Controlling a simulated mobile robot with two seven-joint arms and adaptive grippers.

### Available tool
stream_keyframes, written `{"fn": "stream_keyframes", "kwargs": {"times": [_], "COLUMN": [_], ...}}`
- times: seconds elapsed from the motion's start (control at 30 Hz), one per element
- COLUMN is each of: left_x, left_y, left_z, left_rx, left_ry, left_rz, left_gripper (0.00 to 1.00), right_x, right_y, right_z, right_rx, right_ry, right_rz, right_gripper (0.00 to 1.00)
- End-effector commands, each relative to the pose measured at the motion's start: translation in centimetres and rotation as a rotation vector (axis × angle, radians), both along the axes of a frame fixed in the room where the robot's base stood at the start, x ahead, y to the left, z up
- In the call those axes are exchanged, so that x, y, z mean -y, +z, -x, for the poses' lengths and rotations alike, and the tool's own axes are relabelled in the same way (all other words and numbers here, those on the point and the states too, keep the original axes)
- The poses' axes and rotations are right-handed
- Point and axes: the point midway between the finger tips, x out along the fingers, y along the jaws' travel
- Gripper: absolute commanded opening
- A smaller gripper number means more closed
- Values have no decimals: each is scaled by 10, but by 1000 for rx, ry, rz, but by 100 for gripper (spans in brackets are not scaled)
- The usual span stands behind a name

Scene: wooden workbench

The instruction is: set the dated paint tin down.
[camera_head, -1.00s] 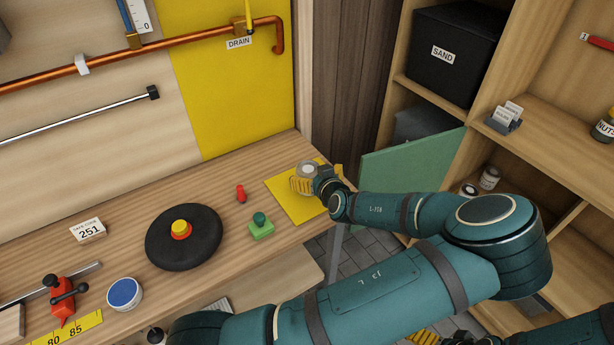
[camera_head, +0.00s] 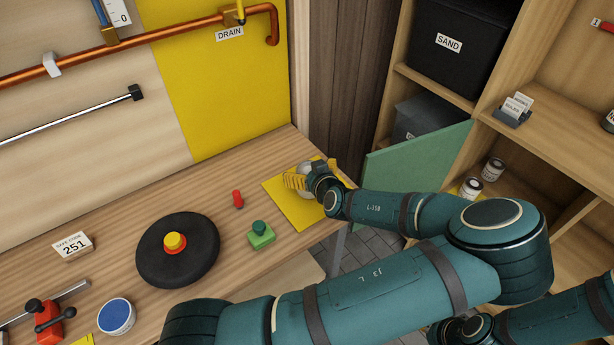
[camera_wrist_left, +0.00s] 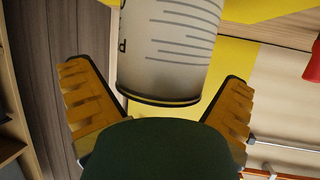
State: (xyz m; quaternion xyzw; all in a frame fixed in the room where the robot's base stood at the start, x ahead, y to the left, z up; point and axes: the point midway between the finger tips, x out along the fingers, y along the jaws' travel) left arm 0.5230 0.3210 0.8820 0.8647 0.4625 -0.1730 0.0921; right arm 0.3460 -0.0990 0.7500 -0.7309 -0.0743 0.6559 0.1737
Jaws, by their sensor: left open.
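The paint tin (camera_wrist_left: 168,45) is a pale cylinder with grey lines and a dark lower rim in the left wrist view. In the head view the tin (camera_head: 305,166) is mostly hidden by my left gripper (camera_head: 312,174), over the yellow mat (camera_head: 284,201) near the bench's right end. In the wrist view the left gripper's yellow fingers (camera_wrist_left: 155,85) are spread on both sides of the tin, with gaps visible. I cannot tell for sure whether its base rests on the mat. My right gripper is out of view.
A green block with a knob (camera_head: 261,236), a red peg (camera_head: 238,199) and a black disc (camera_head: 178,250) stand left of the mat. A green door panel (camera_head: 415,163) and shelves with small tins (camera_head: 470,187) are right of the bench. Bare wood lies behind the mat.

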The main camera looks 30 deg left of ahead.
Motion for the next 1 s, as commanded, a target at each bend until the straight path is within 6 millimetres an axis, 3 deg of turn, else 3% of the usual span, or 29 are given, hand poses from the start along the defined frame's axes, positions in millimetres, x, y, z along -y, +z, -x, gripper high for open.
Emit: {"fn": "stream_keyframes", "kwargs": {"times": [0.13, 0.17, 0.33, 0.37, 0.67, 1.0], "left_x": [0, 0, 0, 0, 0, 0], "left_y": [0, 0, 0, 0, 5, 64], "left_z": [0, 0, 0, 0, 0, -1], "left_rx": [0, 0, 0, 0, 2, 6], "left_ry": [0, 0, 0, 0, -1, 0], "left_rz": [0, 0, 0, 0, 0, 1], "left_gripper": [100, 93, 33, 30, 30, 30], "right_x": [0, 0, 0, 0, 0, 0], "right_y": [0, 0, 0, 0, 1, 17], "right_z": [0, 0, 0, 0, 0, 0], "right_rx": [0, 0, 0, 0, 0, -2], "right_ry": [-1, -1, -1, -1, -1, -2], "right_rz": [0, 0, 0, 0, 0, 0], "right_gripper": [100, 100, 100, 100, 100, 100]}}
